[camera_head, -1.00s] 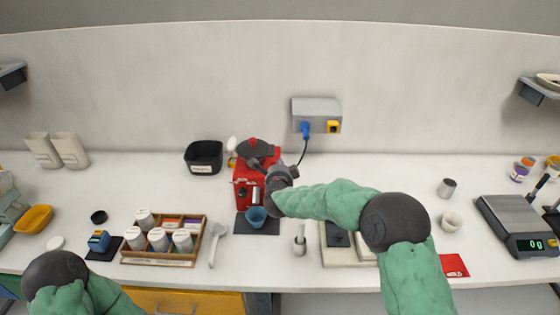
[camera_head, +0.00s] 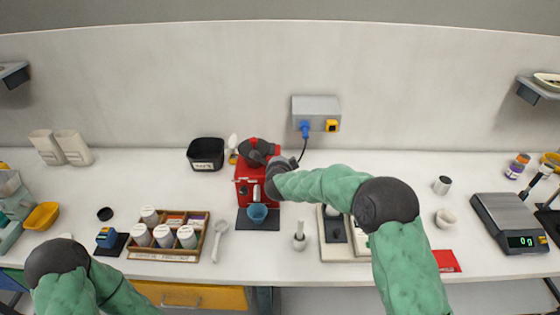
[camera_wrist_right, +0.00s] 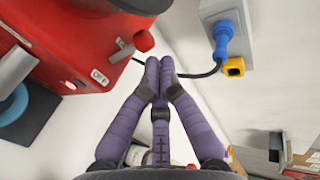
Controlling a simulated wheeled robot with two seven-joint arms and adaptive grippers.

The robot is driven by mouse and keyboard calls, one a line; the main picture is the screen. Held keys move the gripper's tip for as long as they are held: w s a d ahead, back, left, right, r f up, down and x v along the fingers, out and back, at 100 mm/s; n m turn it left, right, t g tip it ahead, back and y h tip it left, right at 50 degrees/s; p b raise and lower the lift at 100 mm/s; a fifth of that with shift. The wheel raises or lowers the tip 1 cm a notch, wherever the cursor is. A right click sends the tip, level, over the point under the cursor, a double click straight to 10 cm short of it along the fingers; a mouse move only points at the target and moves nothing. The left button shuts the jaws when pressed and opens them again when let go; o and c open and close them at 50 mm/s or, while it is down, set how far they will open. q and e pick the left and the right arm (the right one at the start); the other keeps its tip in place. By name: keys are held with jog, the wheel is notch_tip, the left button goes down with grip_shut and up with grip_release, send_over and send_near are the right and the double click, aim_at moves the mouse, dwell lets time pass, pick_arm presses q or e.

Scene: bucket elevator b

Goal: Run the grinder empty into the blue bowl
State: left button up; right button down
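The red grinder (camera_head: 244,172) stands at the back middle of the bench, with a dark top (camera_head: 256,150). The blue bowl (camera_head: 257,212) sits on a dark mat in front of it; I cannot see clearly what it holds. My right gripper (camera_wrist_right: 160,68) has its purple fingertips together, just beside a red knob (camera_wrist_right: 144,40) on the grinder's side. An "OFF" label (camera_wrist_right: 99,77) shows below the knob. I cannot tell whether the fingertips touch the knob. The bowl's rim (camera_wrist_right: 12,105) shows at the left of the right wrist view. My left gripper is out of view.
A blue plug (camera_head: 305,128) sits in the wall socket box (camera_head: 316,107), with its black cable (camera_head: 302,151) hanging behind my right gripper.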

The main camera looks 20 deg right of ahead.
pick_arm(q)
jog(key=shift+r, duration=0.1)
pick_arm(e)
jog(key=shift+r, duration=0.1)
pick_arm(q)
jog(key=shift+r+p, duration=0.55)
jog(key=shift+p, duration=0.1)
pick_arm(e)
jog(key=shift+r, duration=0.75)
